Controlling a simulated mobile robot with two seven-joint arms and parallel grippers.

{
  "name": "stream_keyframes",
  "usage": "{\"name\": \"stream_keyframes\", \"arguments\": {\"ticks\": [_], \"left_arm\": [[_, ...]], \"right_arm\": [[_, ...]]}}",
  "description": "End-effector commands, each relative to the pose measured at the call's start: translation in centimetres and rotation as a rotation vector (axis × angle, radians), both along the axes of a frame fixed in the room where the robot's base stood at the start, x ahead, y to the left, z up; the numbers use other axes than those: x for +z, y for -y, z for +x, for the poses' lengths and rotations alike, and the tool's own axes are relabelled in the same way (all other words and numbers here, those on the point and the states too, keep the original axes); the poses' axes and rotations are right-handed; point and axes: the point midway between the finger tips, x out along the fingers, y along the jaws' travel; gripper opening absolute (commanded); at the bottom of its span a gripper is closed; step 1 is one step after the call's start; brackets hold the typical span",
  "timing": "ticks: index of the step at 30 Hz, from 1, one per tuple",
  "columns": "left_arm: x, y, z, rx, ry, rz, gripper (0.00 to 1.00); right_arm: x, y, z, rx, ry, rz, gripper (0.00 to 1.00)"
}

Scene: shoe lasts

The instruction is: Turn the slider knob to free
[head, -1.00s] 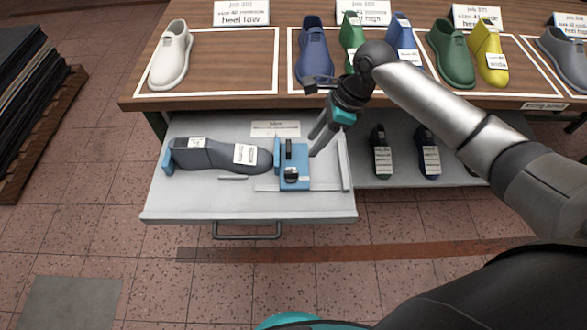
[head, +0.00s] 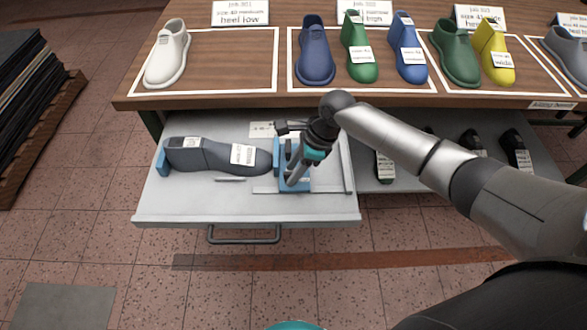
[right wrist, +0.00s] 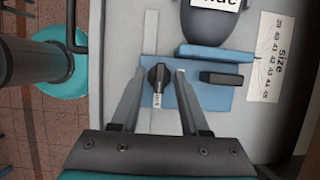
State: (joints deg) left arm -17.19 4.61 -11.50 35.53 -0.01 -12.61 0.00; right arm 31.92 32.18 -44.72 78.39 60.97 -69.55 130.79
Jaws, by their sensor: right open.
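The slider is a blue block (right wrist: 212,97) in the open drawer, against the toe end of a dark grey shoe last (head: 215,155). Its black knob (right wrist: 158,77) has a small white label below it. A black bar (right wrist: 222,78) stands on the same block. My right gripper (right wrist: 155,73) is open, with one finger on each side of the knob in the right wrist view; contact cannot be told. In the head view my right gripper (head: 291,182) hides the knob and much of the block. My left gripper is not in view.
A size card (right wrist: 274,58) lies in the drawer beside the block. The drawer (head: 180,212) has a handle at its front. Several coloured shoes stand on the table above, including a blue one (head: 314,55). Dark lasts with labels sit on a shelf to the right.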

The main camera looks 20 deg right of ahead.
Motion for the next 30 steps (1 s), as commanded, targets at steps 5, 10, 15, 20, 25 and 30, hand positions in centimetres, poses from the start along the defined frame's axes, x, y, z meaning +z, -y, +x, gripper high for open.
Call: {"name": "stream_keyframes", "arguments": {"ticks": [5,10,15,20,25,30], "left_arm": [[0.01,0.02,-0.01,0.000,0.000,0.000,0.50],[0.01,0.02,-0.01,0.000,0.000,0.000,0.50],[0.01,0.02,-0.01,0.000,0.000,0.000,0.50],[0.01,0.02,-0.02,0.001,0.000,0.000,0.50],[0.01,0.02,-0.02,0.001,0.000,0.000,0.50],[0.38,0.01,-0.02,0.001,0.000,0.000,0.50]], "right_arm": [[0.04,-0.01,0.00,0.000,0.000,0.000,0.30],[0.03,0.00,-0.01,0.000,0.000,0.000,0.11],[0.03,0.01,-0.01,0.000,-0.001,0.000,0.00],[0.02,0.02,-0.02,-0.001,-0.001,0.000,0.00],[0.02,0.02,-0.03,-0.001,-0.001,0.000,0.00],[0.10,-0.01,-0.04,0.006,-0.003,0.001,0.00]]}}
